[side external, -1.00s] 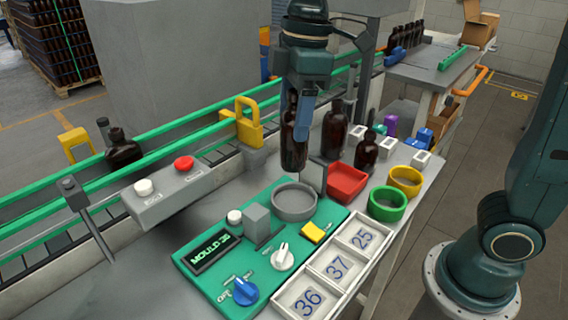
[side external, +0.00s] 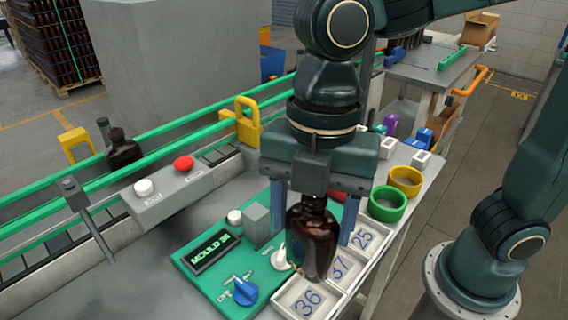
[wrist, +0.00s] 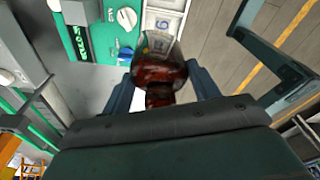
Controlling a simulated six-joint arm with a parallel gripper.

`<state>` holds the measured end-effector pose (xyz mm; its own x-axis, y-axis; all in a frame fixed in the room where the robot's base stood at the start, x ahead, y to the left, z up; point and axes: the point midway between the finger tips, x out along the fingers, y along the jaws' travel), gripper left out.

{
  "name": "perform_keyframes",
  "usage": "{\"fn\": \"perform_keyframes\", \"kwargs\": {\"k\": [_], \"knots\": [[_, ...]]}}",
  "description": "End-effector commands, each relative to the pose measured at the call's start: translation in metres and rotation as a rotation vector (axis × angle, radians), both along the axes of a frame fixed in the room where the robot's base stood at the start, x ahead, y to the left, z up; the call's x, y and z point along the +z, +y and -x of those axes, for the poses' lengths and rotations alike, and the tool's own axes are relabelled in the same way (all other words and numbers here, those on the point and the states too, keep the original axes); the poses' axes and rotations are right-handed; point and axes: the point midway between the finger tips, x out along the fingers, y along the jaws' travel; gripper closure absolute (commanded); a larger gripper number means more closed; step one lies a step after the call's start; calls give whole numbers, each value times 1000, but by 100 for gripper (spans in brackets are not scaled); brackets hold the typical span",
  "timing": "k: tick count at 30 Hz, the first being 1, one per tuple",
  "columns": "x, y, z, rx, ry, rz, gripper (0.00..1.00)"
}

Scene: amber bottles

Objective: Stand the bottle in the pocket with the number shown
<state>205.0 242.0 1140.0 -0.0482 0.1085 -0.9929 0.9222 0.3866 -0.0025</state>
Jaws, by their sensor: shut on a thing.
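My gripper (side external: 316,212) is shut on a brown amber bottle (side external: 314,245) and holds it nearly upright over the tray of numbered pockets. In the side view the bottle's base overlaps the 36 pocket (side external: 305,302) and the 37 pocket (side external: 340,266); its height above them is hard to tell. The 25 pocket (side external: 363,238) is behind to the right. The display (side external: 213,249) reads MOULD and a number starting with 3; its last digit is unclear. In the wrist view the bottle (wrist: 158,75) is between the fingers, with a numbered pocket (wrist: 163,25) beyond it.
The green panel with a blue knob (side external: 245,291) and a white knob (side external: 279,257) lies left of the pockets. Green (side external: 387,204) and yellow (side external: 405,181) rings stand behind right. Another dark bottle (side external: 122,151) is by the conveyor at left.

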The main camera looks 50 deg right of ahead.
Motion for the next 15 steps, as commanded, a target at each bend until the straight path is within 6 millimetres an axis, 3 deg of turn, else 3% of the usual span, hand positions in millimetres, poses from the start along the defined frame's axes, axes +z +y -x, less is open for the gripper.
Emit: {"fn": "perform_keyframes", "kwargs": {"k": [11,15], "knots": [[-4,5,10,64,0,-2,70],[-15,5,10,64,2,-1,70]]}}
